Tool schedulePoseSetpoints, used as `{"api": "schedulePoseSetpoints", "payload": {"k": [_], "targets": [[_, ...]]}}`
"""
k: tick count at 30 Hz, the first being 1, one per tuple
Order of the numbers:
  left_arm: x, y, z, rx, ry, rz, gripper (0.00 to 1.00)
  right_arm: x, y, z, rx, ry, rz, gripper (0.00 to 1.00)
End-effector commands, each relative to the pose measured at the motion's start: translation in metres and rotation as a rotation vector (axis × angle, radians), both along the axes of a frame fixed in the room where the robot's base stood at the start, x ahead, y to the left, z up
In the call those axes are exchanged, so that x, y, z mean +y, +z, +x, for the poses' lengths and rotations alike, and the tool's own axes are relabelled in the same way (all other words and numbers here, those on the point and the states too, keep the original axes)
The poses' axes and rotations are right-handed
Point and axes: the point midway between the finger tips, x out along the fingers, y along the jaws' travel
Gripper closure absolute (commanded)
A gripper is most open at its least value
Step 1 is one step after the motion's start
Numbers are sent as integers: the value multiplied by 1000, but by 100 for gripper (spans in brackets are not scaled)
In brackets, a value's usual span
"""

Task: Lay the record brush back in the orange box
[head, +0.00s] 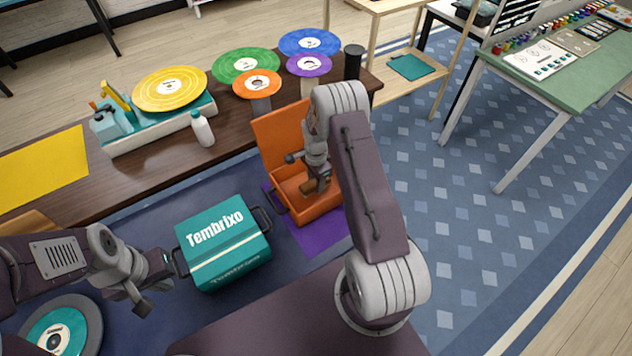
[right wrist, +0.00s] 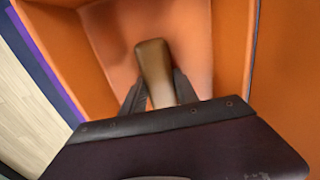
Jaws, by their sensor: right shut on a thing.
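The orange box (head: 300,206) stands open on a purple mat with its lid (head: 278,134) raised at the back. My right gripper (head: 320,178) reaches down into the box from above. In the right wrist view, the right gripper (right wrist: 160,98) is shut on the record brush (right wrist: 153,62), a brown wooden-looking block. Orange walls surround the brush, and it is inside the box opening; whether it touches the floor I cannot tell. The brush shows in the head view as a small brown piece (head: 307,187). My left gripper (head: 160,275) is beside the teal box; its jaw opening is unclear.
A teal "Tembrixo" box (head: 222,240) with dark handles stands left of the orange box. The purple mat (head: 318,236) lies beneath the orange box. Behind, a dark table (head: 232,135) holds a turntable (head: 158,125), a white bottle (head: 202,128) and several coloured records.

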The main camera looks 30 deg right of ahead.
Motion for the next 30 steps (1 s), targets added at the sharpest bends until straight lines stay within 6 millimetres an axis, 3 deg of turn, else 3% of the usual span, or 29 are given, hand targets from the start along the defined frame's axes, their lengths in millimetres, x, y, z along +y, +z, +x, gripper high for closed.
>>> {"api": "schedulePoseSetpoints", "payload": {"k": [3, 4, 6, 17, 30], "targets": [[0, -4, 0, 0, 0, 0, 100, 0, -5, 0, 0, 0, 0, 100], [0, -3, 0, 0, 0, 0, 100, 0, -4, 0, 0, 0, 0, 59], [0, -2, 0, 0, 0, 0, 100, 0, -3, 0, 0, 0, 0, 42], [0, 2, 0, 0, 0, 0, 100, 0, 4, 0, -1, 0, 0, 42], [0, 2, 0, 0, 0, 0, 100, 0, 104, 0, -3, 0, -1, 42]]}}
